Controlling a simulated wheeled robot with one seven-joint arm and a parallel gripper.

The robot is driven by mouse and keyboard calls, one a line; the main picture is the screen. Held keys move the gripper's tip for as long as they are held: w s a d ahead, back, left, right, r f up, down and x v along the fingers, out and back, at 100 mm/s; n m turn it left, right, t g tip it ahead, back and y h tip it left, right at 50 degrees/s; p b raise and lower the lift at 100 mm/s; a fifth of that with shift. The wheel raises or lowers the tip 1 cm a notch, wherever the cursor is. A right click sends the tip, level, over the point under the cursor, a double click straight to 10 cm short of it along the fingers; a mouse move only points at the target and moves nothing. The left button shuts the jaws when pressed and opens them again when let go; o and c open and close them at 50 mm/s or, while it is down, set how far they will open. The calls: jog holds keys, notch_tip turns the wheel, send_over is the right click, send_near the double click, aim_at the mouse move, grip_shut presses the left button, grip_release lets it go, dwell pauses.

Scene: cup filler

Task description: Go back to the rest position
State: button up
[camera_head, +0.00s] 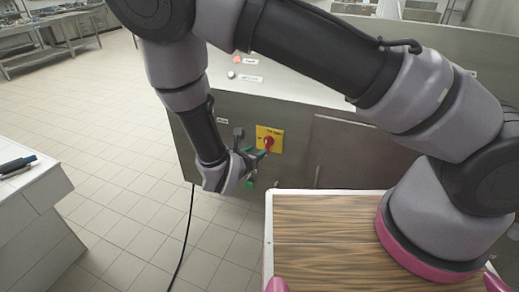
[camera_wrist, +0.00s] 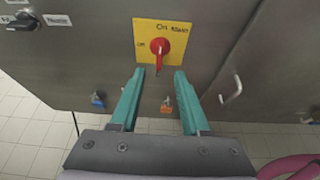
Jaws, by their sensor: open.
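My gripper (camera_head: 250,160) is at the front of a grey metal machine (camera_head: 345,150), beside a yellow switch plate with a red rotary knob (camera_head: 268,143). In the wrist view my gripper (camera_wrist: 154,82) has its two teal fingers apart with nothing between them. The red knob (camera_wrist: 160,46) sits just beyond the fingertips, its handle pointing roughly up and down. Whether a fingertip touches the plate (camera_wrist: 178,32) I cannot tell. The arm reaches over from the right of the head view.
A black switch (camera_wrist: 24,21) is at the wrist view's upper left. A metal handle (camera_wrist: 232,90) sticks out at the right. A red button (camera_head: 237,59) is on the machine's top. A white counter (camera_head: 35,200) stands at the left; tiled floor (camera_head: 120,130) between is free, except a black cable (camera_head: 184,240).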

jog(key=shift+s+r, duration=0.1)
jog(key=shift+s, duration=0.05)
jog(key=w+d+r+m+g+h, duration=0.1)
jog(key=d+r+m+g, duration=0.9)
jog(key=d+r+m, duration=1.1)
jog(key=s+d+r+m+t+y, duration=0.1)
jog(key=s+d+r+m+y, duration=0.1)
jog(key=r+m, duration=0.3)
jog(key=s+d+r+m+t+y, duration=0.2)
jog(key=s+r+m, duration=0.3)
jog(key=r, duration=0.4)
jog(key=s+d+r+m+t+y, duration=0.1)
jog(key=s+d+r+m+y, duration=0.2)
jog(key=r, duration=0.4)
jog(key=shift+s+m+y, duration=0.3)
jog(key=shift+s+m, duration=0.35)
jog(key=shift+m, duration=0.45)
